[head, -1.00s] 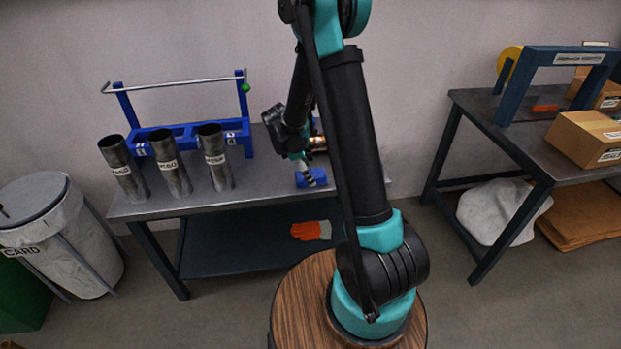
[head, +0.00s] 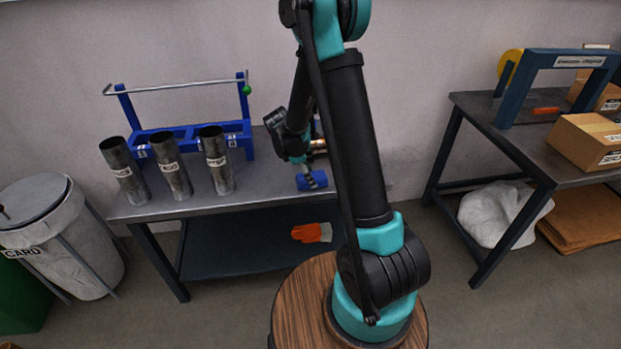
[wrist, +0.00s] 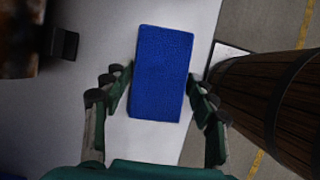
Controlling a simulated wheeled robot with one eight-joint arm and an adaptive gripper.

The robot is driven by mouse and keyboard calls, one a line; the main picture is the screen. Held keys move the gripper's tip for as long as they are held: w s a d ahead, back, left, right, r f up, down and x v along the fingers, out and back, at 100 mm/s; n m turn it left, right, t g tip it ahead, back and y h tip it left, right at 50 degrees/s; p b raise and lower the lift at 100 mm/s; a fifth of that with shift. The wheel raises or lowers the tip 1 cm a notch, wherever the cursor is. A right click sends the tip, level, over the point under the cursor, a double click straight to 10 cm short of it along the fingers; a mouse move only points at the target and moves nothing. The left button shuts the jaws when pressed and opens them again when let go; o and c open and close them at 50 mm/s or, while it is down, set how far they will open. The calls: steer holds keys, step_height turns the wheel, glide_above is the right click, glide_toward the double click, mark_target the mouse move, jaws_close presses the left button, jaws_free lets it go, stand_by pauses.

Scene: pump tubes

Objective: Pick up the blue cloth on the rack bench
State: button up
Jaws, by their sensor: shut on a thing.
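The blue cloth (head: 318,180) is a small folded block at the front of the rack bench (head: 262,190), to the right of the tubes. In the wrist view the blue cloth (wrist: 162,60) lies upright in the picture between my two fingers. My gripper (head: 308,170) comes down on it from above, and in the wrist view my gripper (wrist: 158,92) is shut on it, a finger at each side. I cannot tell whether the cloth still touches the bench top.
Three dark labelled tubes (head: 172,167) lean at the bench's left, before a blue rack (head: 195,138) with a rail. An orange glove (head: 308,232) lies on the lower shelf. A bin (head: 62,235) stands left; a second table (head: 500,125) with boxes stands right.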

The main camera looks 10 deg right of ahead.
steer(key=shift+r, duration=0.15)
step_height(320, 180, up, 20)
stand_by(0.4)
